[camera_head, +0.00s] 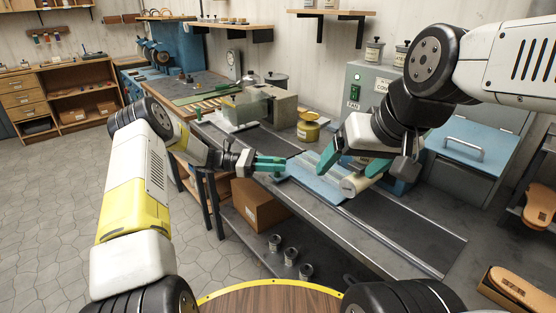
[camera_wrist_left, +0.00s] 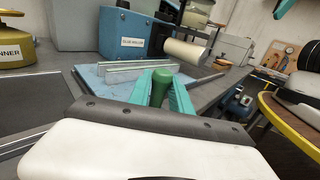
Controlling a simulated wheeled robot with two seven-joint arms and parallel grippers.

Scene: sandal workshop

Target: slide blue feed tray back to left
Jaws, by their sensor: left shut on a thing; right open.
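The blue feed tray (camera_head: 318,184) lies flat on the grey bench, in front of the cream roller (camera_head: 354,185). In the left wrist view the tray (camera_wrist_left: 92,78) carries pale upright rails (camera_wrist_left: 135,69) and a green knob handle (camera_wrist_left: 161,84). My left gripper (camera_head: 284,164) is at the tray's left end. Its teal fingers (camera_wrist_left: 172,98) are shut around the green handle. My right gripper (camera_head: 347,172) is open above the tray near the roller, one finger on each side, and holds nothing visible. The handle is hidden in the head view.
A blue glue roller box (camera_wrist_left: 125,36) stands behind the tray. A dark mat (camera_head: 400,232) lies to the right. A cardboard box (camera_head: 258,205) and several small tins sit on the shelf below.

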